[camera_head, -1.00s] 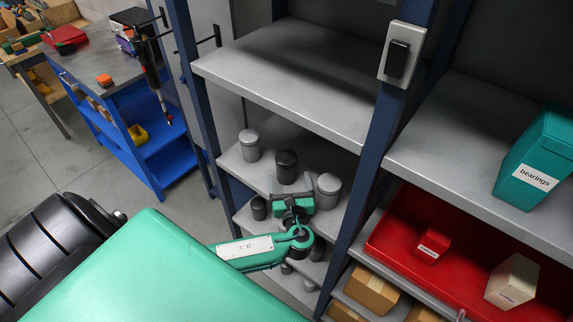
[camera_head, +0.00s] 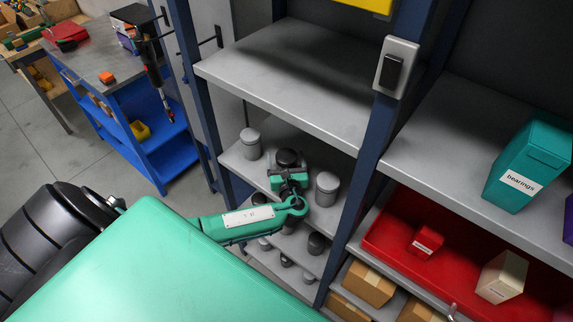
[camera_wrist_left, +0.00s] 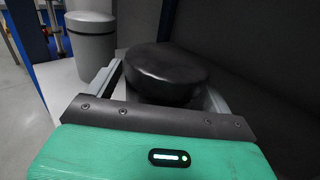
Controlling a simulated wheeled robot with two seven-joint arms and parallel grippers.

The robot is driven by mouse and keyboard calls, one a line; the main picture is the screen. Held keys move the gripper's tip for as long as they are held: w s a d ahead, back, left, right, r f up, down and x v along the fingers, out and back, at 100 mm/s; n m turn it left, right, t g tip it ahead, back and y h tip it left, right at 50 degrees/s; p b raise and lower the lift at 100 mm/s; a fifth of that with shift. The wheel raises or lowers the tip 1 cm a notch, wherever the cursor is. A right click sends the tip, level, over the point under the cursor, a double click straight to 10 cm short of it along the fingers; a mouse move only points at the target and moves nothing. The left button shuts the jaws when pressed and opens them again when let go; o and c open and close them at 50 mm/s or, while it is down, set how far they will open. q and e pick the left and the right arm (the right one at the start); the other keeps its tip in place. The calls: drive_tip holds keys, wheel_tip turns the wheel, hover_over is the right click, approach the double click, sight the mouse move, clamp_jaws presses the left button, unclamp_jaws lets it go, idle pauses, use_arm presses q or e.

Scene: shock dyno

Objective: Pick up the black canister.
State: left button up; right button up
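The black canister (camera_head: 288,157) stands upright on the middle grey shelf, between two grey canisters. Its lower part is hidden behind my left gripper (camera_head: 288,171) in the head view. In the left wrist view the black canister (camera_wrist_left: 165,72) is straight ahead, its rounded dark lid between the two grey fingers of my left gripper (camera_wrist_left: 163,88). The fingers are spread, one on each side of it; I cannot tell whether they touch it. My right gripper is not in view.
One grey canister (camera_head: 250,143) stands left of the black one, another (camera_head: 327,188) to the right. Blue posts (camera_head: 375,150) and the upper shelf (camera_head: 290,75) frame the space. Smaller canisters stand on the shelves below. A red tray (camera_head: 385,237) is at right.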

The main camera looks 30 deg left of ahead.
use_arm(q)
drive_tip(key=c, duration=1.3)
